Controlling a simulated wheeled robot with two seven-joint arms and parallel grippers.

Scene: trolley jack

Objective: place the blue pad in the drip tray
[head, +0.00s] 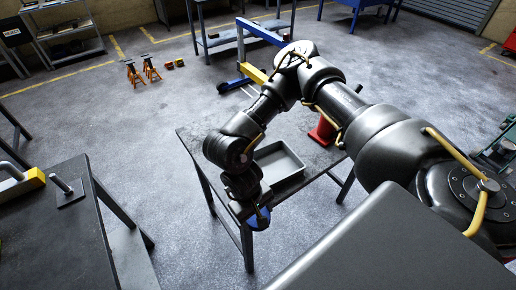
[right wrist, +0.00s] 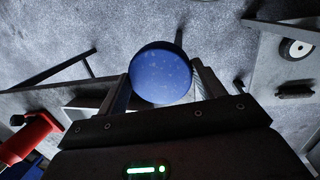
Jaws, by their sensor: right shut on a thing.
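The blue pad (right wrist: 160,74) is a round blue disc between the two fingers of my right gripper (right wrist: 163,92) in the right wrist view. My right gripper is shut on it. In the head view the pad (head: 259,218) shows partly below my right gripper (head: 255,211), near the front edge of the small table. The drip tray (head: 288,164) is a grey, shallow rectangular tray on that table, just behind and to the right of the gripper. My arm hides its left part. My left gripper is not in view.
The small dark table (head: 193,140) also holds a red object (head: 322,131) behind the tray, close to my arm. A dark workbench (head: 50,235) stands at the left. A blue hoist (head: 262,32) and orange stands (head: 133,73) are on the floor further back.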

